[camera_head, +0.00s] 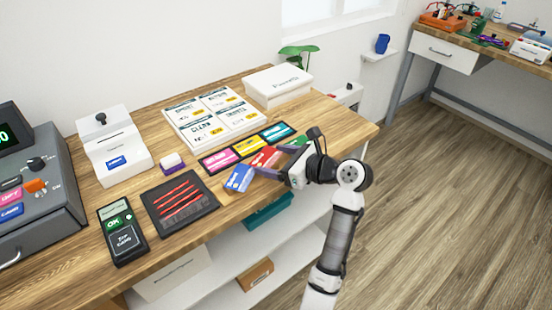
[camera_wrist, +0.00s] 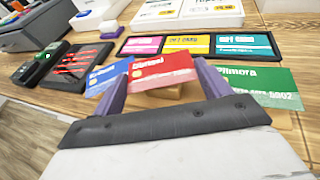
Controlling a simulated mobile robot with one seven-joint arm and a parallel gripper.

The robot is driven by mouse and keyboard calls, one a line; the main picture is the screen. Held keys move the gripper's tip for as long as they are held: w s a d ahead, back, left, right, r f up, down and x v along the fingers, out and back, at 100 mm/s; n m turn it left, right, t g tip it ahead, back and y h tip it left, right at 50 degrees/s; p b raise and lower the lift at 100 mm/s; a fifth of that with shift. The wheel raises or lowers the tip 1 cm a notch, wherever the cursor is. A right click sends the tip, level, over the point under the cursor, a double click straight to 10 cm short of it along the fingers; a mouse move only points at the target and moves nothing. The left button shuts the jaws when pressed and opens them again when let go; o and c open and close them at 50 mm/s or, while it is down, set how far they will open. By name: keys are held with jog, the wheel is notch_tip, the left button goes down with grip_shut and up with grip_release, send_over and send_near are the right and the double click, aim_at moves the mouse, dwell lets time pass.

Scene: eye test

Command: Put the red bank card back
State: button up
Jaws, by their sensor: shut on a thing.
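The red bank card (camera_head: 264,156) is between the purple fingers of my gripper (camera_head: 270,160), which is shut on it. In the wrist view the red card (camera_wrist: 162,71) stands tilted, its printed face showing. A blue card (camera_head: 239,178) is on its left, partly behind the finger in the wrist view (camera_wrist: 107,77). A green card (camera_wrist: 258,86) is on its right. A wooden holder (camera_wrist: 160,94) shows in part beneath the red card; whether the card touches it cannot be told.
Pink (camera_head: 219,160), yellow (camera_head: 249,147) and teal (camera_head: 277,133) cards lie behind the gripper. A black tray with red pens (camera_head: 180,204), a card terminal (camera_head: 122,234) and a purple-based sponge (camera_head: 172,162) are to the left. The counter's front edge is close.

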jog(key=shift+f+p, duration=0.3)
jog(key=shift+p, duration=0.05)
jog(key=shift+f, duration=0.25)
jog(key=o, duration=0.9)
jog(key=shift+r, duration=0.1)
jog(key=shift+r+b, duration=0.2)
jog(key=shift+b, duration=0.25)
jog(key=v, duration=0.4)
jog(key=b+v, duration=0.1)
jog(key=v, duration=0.7)
jog(key=shift+r, duration=0.35)
jog(key=shift+w, duration=0.1)
